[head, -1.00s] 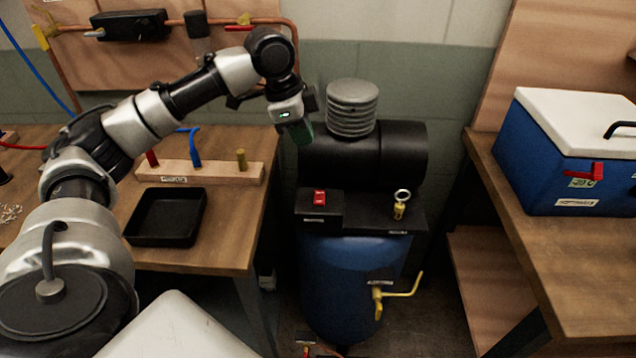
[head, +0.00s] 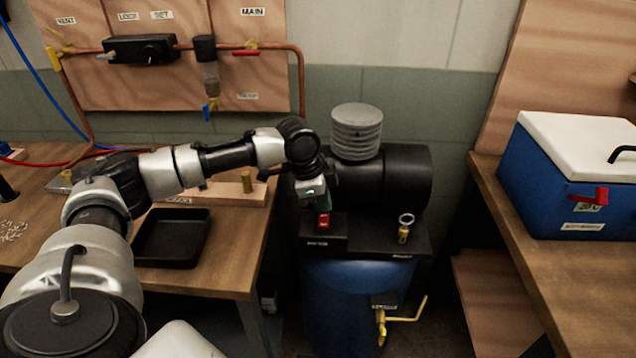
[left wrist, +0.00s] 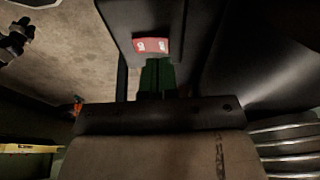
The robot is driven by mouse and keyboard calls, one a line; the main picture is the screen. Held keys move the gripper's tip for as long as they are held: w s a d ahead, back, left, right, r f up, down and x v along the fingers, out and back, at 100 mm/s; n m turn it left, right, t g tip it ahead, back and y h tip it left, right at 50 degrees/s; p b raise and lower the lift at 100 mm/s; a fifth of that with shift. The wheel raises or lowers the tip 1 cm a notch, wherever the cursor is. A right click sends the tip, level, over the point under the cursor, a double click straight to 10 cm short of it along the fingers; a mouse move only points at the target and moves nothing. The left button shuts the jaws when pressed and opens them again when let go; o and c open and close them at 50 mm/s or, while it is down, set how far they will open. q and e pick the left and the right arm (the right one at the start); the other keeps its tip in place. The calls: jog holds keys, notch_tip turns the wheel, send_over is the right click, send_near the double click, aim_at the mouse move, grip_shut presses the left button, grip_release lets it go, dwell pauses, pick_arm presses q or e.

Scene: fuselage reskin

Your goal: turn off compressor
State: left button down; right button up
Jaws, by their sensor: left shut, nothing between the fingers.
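The compressor has a blue tank (head: 350,290), a black motor housing (head: 405,180) and a ribbed grey cylinder (head: 357,133) on top. Its red rocker switch (head: 323,220) sits on a black box at the left of the compressor's top. The switch also shows in the left wrist view (left wrist: 152,45) with two pale marks on it. My left gripper (head: 322,205) has green fingers, is shut and empty, and points down just above the switch. In the left wrist view its fingertips (left wrist: 157,62) are at the switch's edge; I cannot tell whether they touch. My right gripper is out of view.
A brass ring-topped valve (head: 405,228) stands right of the switch, and a yellow-handled valve (head: 400,318) is low on the tank. A workbench with a black tray (head: 172,262) is at left. A blue cooler (head: 560,205) stands on the right bench.

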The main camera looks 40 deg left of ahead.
pick_arm(q)
jog(key=shift+a+f, duration=0.1)
jog(key=shift+f, duration=0.85)
jog(key=shift+w, duration=0.1)
